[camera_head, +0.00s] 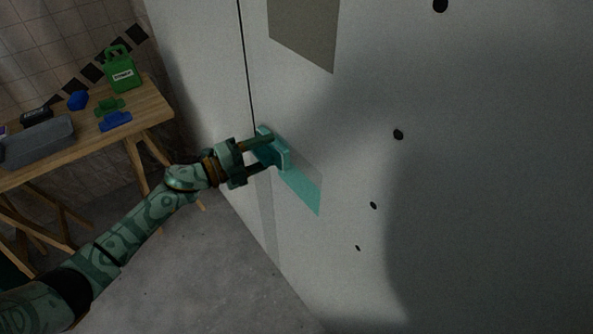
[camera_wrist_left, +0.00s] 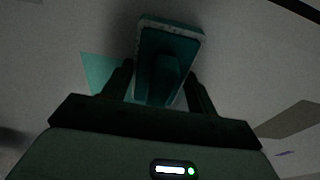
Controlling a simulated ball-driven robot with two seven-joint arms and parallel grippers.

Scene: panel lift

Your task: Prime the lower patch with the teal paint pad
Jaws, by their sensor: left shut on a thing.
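My left gripper (camera_head: 254,157) is shut on the teal paint pad (camera_head: 285,153) and holds it at the pale wall panel. The pad's face is turned to the panel; whether it touches cannot be told for sure. The lower patch (camera_head: 305,190) shows teal colour below and right of the pad, with a greyish strip along its upper right side. In the left wrist view the pad (camera_wrist_left: 172,38) stands between the fingers, with a teal area (camera_wrist_left: 97,70) on the panel to its left. Part of the patch is hidden behind the pad. My right gripper is not in view.
A grey-brown upper patch (camera_head: 302,32) is higher on the panel (camera_head: 450,200). Several dark holes dot the panel. A wooden table (camera_head: 155,104) at the left bears a green container (camera_head: 121,72), a blue item (camera_head: 115,121) and a grey box (camera_head: 38,142). The floor below is clear.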

